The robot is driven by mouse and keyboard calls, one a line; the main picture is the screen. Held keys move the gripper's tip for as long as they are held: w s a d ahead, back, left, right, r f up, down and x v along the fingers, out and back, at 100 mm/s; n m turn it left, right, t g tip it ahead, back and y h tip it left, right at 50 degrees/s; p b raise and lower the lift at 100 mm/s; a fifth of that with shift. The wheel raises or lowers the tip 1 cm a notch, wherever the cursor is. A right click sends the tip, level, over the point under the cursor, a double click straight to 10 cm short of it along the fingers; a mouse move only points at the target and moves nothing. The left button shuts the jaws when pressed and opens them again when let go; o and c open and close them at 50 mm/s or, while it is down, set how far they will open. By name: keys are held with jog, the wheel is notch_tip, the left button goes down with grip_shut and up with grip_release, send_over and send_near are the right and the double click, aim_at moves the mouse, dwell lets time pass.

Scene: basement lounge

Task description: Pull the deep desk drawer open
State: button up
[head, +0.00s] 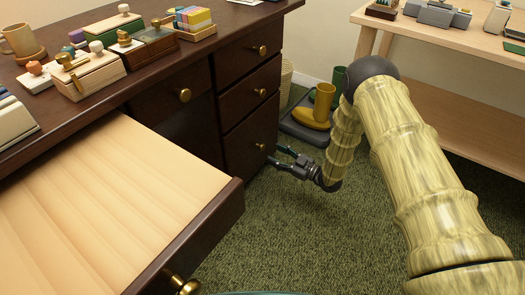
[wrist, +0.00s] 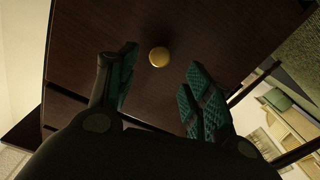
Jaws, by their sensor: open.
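The deep desk drawer (head: 240,148) is the tall bottom front in the desk's right-hand column and looks closed. Its round brass knob (head: 260,146) shows just left of my gripper (head: 276,155). My gripper is open, its teal-padded fingers pointing at the drawer front. In the wrist view the knob (wrist: 158,56) lies between the two fingertips (wrist: 160,66) in the picture, against the dark drawer front (wrist: 210,35). The fingers do not hold it. I cannot tell how much gap remains.
A wide drawer (head: 90,200) stands pulled out at left. Two closed drawers sit above the deep one. The desktop (head: 110,97) holds boxes, stamps and a mug. A tray (head: 303,130) with boots and a light wooden table (head: 470,38) are at right. The green carpet (head: 290,225) is clear in front.

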aim_at(263, 148)
jog(key=b+x, duration=0.3)
jog(key=x, duration=0.4)
jog(key=shift+w+a, duration=0.25)
jog(key=shift+a, duration=0.1)
grip_shut()
